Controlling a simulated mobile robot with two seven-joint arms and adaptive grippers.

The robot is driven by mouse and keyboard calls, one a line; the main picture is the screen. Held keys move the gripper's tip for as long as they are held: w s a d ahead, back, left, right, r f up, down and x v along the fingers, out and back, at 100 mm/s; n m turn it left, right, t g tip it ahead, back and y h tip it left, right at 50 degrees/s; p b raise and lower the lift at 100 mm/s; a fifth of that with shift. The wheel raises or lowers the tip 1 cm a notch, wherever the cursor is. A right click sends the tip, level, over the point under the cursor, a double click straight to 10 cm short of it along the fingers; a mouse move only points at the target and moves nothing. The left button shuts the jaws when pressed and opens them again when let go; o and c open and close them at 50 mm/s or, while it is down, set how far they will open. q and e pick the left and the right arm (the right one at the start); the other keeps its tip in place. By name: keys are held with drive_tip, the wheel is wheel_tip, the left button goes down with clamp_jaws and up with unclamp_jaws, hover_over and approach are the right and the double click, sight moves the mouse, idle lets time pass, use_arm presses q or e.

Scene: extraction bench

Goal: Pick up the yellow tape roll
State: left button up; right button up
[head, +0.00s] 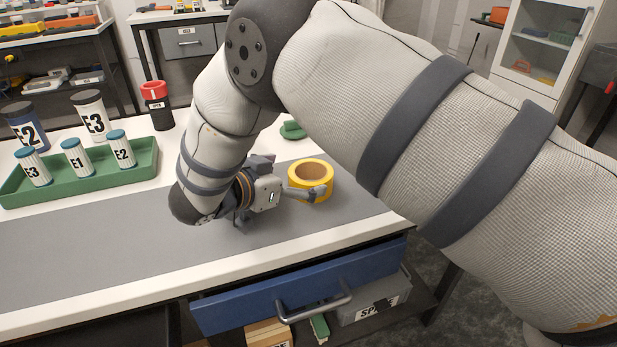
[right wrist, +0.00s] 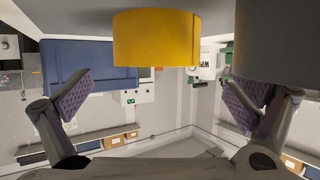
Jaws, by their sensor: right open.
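The yellow tape roll (head: 310,174) lies flat on the grey mat near the right end of the bench, with its brown core facing up. My right gripper (head: 312,191) is low over the mat, just left of the roll, pointing toward it. One finger shows in front of the roll's near side; the other finger is hidden in the head view. In the right wrist view the roll (right wrist: 156,38) is ahead, between the two spread purple-padded fingers (right wrist: 160,100) and toward the top of the picture. No contact shows there. My left gripper is out of view.
A green tray (head: 130,172) with several labelled vials is at the left. Larger containers labelled E2 and E3 and a red-topped black cup (head: 157,105) stand behind. A green object (head: 292,130) lies behind the roll. A blue drawer (head: 290,285) stands open below the bench edge.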

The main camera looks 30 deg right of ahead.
sight(320, 171)
drive_tip(key=x, duration=0.5)
drive_tip(key=shift+d+f, duration=0.1)
drive_tip(key=shift+d, duration=0.3)
drive_tip(key=c, duration=1.3)
